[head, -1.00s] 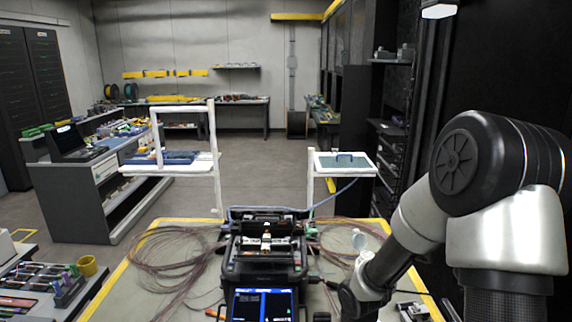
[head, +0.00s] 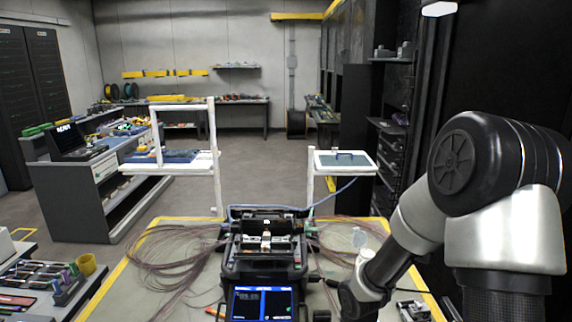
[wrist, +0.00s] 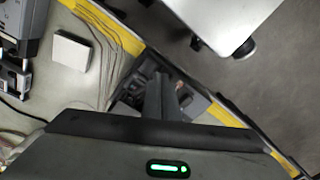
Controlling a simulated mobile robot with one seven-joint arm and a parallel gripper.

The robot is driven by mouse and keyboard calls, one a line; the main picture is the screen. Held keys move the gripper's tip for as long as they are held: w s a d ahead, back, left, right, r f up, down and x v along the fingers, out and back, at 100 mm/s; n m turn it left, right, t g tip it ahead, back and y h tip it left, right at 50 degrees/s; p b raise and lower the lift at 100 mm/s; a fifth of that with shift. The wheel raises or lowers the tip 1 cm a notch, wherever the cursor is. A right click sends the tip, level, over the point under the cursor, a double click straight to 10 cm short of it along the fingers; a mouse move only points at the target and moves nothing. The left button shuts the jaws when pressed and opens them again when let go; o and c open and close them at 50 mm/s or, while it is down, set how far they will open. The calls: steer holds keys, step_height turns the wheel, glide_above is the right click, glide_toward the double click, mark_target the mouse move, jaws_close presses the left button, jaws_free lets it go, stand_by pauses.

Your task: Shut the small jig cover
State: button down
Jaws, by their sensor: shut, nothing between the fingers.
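My gripper (wrist: 160,96) shows in the wrist view as two dark fingers close together with nothing held between them. Just beyond and around the fingertips is a dark, blocky fixture (wrist: 130,92) by the table's yellow edge. The fingers hide part of it, so I cannot make out its small cover or how far open it is, nor whether the fingers touch it. In the head view my arm hides the gripper. A small grey-and-dark device (head: 413,311) lies at the table's right front; I cannot tell whether it is the jig.
The fusion splicer (head: 265,262) with its lit screen stands mid-table, with loose fibre coils (head: 172,258) beside it. A small white block (wrist: 72,50) lies on the table in the wrist view. White stands (head: 343,160) rise behind the table.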

steer(key=shift+s+f+b, duration=0.3)
steer(key=shift+f+b, duration=0.2)
steer(key=shift+f, duration=0.1)
steer(key=shift+s+f+b, duration=0.25)
steer(key=shift+f+b, duration=0.2)
steer(key=shift+f, duration=0.1)
steer(key=shift+a+f+b, duration=0.1)
steer(key=shift+a+b, duration=0.45)
steer(key=shift+a, duration=1.1)
steer(key=shift+w+a+f, duration=0.2)
steer(key=shift+w+a, duration=0.05)
steer(key=shift+w, duration=0.05)
steer(key=shift+d+r, duration=0.2)
steer(key=shift+d, duration=0.2)
steer(key=shift+w+d+r+p, duration=0.15)
steer(key=shift+d+r+p, duration=0.15)
steer(key=shift+r+p, duration=0.6)
steer(key=shift+w+a+r+p, duration=0.1)
steer(key=shift+a+r+p, duration=0.05)
steer(key=shift+r+p, duration=1.2)
steer(key=shift+a+r+p, duration=0.15)
steer(key=shift+r+p, duration=0.95)
steer(key=shift+r, duration=0.4)
